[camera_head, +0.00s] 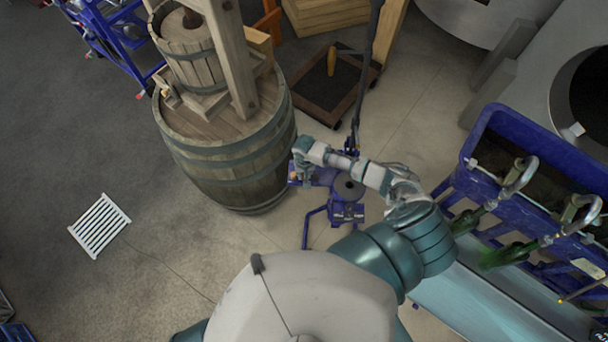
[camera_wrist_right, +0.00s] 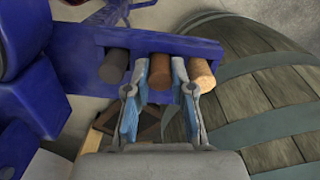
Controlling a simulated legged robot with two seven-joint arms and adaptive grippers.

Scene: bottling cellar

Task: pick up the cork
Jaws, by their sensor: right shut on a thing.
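A brown cork (camera_wrist_right: 158,66) sits between the two fingers of my right gripper (camera_wrist_right: 160,84) in the right wrist view. The fingers are shut on it, one on each side. The cork is at the blue rack (camera_wrist_right: 213,48); I cannot tell whether it is still seated there. A dark grey cork (camera_wrist_right: 114,66) is to its left and a lighter tan cork (camera_wrist_right: 202,74) to its right, close to the right finger. In the head view my right gripper (camera_head: 299,162) is at the blue corking machine (camera_head: 347,211), beside the barrel. My left gripper is not in view.
A large wooden barrel (camera_head: 230,162) carrying a press stands close left of the gripper. A blue bottling rack (camera_head: 530,145) with green bottles is on the right. A white floor grate (camera_head: 99,226) lies at left. The floor between grate and barrel is clear.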

